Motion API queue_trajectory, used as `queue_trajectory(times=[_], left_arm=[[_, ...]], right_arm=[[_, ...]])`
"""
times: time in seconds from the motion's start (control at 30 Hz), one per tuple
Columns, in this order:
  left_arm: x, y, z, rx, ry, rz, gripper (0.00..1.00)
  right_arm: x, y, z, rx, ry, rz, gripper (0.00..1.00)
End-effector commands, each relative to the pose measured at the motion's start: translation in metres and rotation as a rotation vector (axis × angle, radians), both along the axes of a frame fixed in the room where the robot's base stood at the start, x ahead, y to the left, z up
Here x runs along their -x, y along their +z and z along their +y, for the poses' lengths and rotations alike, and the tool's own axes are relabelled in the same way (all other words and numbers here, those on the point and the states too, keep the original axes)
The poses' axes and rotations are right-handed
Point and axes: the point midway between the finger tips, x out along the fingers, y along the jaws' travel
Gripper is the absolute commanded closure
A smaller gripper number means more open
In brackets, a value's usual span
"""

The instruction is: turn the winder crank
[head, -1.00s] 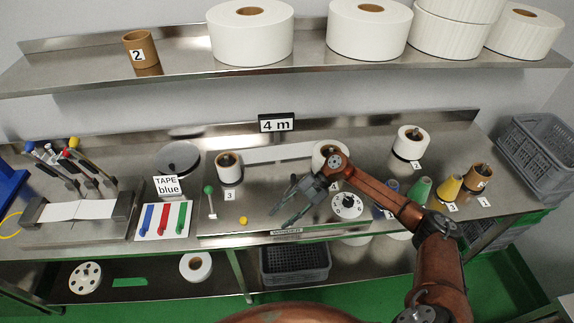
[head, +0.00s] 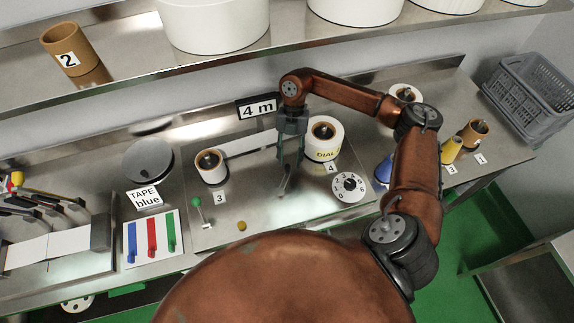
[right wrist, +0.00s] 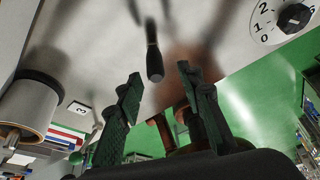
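The winder crank (head: 283,183) stands on the steel plate between spool 3 and the dial, its lower part partly hard to make out in the head view. In the right wrist view its dark handle (right wrist: 155,62) points toward me. My right gripper (head: 290,162) reaches down over the plate just behind the crank. In the right wrist view its two fingers (right wrist: 160,78) are apart, with the handle end showing in the gap beyond them. I cannot tell whether they touch it. My left gripper is not in view.
Spool 3 (head: 211,166) and spool 4 (head: 325,136) stand either side, a pale strip between them. The dial (head: 348,187) is at right. A green-knobbed lever (head: 197,203) and yellow button (head: 241,226) are front left. The "4 m" sign (head: 257,109) stands behind, under the shelf.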

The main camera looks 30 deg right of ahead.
Motion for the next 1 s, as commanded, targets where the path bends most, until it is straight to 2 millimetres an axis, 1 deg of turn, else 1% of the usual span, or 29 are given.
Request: queue_trajectory(times=[0.03, 0.1, 0.17, 0.23, 0.3, 0.4, 0.47, 0.67, 1.0], left_arm=[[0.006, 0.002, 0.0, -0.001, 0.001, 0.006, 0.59], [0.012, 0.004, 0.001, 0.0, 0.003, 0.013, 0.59], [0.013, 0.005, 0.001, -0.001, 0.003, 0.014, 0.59], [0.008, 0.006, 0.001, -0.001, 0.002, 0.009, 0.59], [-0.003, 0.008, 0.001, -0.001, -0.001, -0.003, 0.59], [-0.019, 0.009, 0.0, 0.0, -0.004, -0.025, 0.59], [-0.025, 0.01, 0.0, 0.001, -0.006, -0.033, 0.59], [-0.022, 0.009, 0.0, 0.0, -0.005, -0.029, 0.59], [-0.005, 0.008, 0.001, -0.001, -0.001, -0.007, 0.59]], right_arm=[[0.002, -0.008, 0.004, -0.003, 0.0, 0.004, 0.66], [0.005, -0.018, 0.006, -0.002, 0.0, 0.004, 0.66], [0.007, -0.027, 0.008, -0.002, -0.001, 0.003, 0.66], [0.009, -0.034, 0.01, -0.004, -0.001, 0.004, 0.66], [0.011, -0.039, 0.011, -0.003, -0.001, 0.003, 0.66], [0.013, -0.044, 0.011, -0.003, -0.003, 0.002, 0.66], [0.013, -0.045, 0.011, -0.003, -0.003, 0.0, 0.66], [0.013, -0.045, 0.011, -0.003, -0.003, 0.0, 0.66], [0.012, -0.044, 0.011, -0.003, -0.003, 0.0, 0.89]])
